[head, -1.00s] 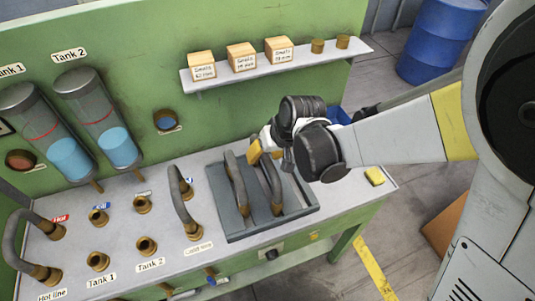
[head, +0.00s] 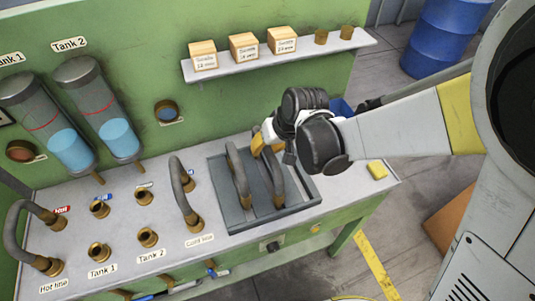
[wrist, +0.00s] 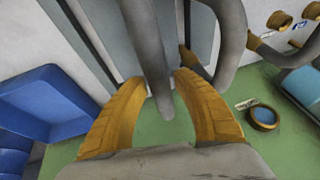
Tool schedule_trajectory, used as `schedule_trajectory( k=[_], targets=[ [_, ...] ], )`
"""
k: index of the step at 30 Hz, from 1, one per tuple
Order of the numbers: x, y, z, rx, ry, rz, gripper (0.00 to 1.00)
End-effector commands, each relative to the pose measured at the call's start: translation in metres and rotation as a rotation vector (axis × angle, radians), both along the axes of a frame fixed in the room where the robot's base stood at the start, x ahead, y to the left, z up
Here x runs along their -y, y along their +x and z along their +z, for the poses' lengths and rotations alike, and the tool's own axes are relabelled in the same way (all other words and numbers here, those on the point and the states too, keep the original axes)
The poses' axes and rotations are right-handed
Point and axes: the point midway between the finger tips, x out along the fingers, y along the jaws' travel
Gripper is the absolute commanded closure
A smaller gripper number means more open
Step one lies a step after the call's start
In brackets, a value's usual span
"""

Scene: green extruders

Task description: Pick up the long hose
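Two grey hoses lie in the grey tray (head: 300,205) on the workbench. The right hose (head: 278,180) is under my gripper (head: 265,144), and the left hose (head: 238,177) stands beside it. Which is the longer is hard to tell. My gripper's yellow fingers are at the far upper end of the right hose. In the wrist view the fingers of my gripper (wrist: 162,105) are spread, with a grey hose (wrist: 147,45) running between them and gaps on both sides. The other hose (wrist: 232,35) shows to the right, with a brass end.
Hoses also join brass fittings at the cold line (head: 183,195) and hot line (head: 38,235). A shelf (head: 300,55) with boxes is on the green wall behind. A yellow block (head: 377,169) lies on the bench right of the tray. A blue bin (wrist: 50,100) is near the gripper.

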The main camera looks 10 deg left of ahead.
Motion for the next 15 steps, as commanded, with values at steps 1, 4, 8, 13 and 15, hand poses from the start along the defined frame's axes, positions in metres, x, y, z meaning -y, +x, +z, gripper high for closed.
schedule_trajectory(
  k=[1, 4, 8, 13, 15],
  targets=[
    [0.0, 0.0, 0.0, 0.0, 0.0, 0.0, 0.84],
    [0.0, 0.0, 0.0, 0.0, 0.0, 0.0, 1.0],
    [0.0, -0.0001, 0.0, 0.0, 0.0, 0.0, 1.0],
    [0.0, -0.0001, 0.0001, 0.0, 0.0, 0.0, 1.0],
    [-0.0001, 0.0, 0.0002, 0.0, 0.0, 0.0, 1.0]
  ],
)
